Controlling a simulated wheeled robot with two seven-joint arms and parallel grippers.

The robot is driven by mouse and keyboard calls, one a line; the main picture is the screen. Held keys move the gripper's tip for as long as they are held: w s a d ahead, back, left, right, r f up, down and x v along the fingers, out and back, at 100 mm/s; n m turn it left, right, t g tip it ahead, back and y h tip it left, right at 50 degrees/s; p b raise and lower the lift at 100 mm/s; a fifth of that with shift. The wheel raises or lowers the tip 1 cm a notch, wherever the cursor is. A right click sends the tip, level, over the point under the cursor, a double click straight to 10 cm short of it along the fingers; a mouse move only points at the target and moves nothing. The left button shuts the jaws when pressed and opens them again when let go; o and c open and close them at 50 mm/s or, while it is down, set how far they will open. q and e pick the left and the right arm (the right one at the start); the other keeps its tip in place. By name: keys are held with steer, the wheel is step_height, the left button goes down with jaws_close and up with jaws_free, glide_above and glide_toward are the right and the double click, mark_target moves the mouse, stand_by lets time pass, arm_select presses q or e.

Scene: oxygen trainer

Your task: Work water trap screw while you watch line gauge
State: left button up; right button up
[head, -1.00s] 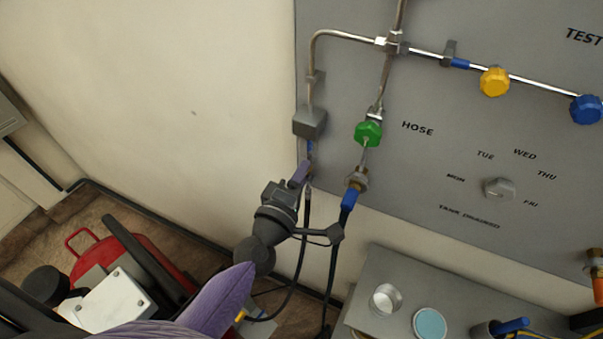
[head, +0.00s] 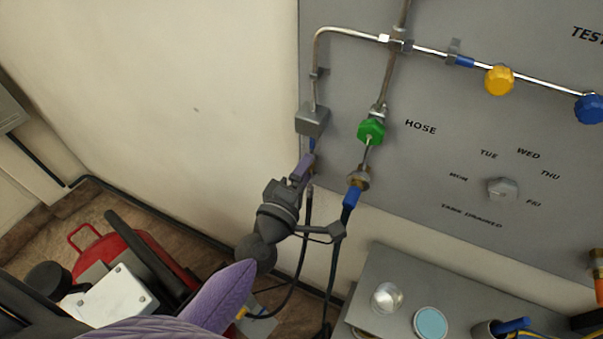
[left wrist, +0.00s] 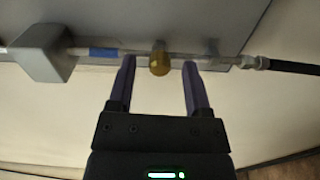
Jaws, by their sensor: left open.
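A small round brass screw (left wrist: 159,58) sits on the pipe below the grey box (left wrist: 42,52) in the left wrist view. In the head view the grey box (head: 312,119) hangs at the lower left edge of the panel, and the screw is mostly hidden by my gripper. My left gripper (head: 305,168) is at the pipe just below the box. In the left wrist view its two purple fingers (left wrist: 159,68) are apart, one on each side of the screw, with gaps visible. No line gauge can be made out. My right gripper is not in view.
A green knob (head: 371,131) and a blue-sleeved hose fitting (head: 352,195) are close to the right of my gripper. Black hoses hang below. A grey bench (head: 377,270) with a glass and a blue-topped round item stands lower right. The wall at left is bare.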

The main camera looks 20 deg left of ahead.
arm_select(q)
steer(key=s+a+b, duration=0.1)
steer(key=s, duration=0.9)
steer(key=shift+w+a, duration=0.1)
stand_by(6.9)
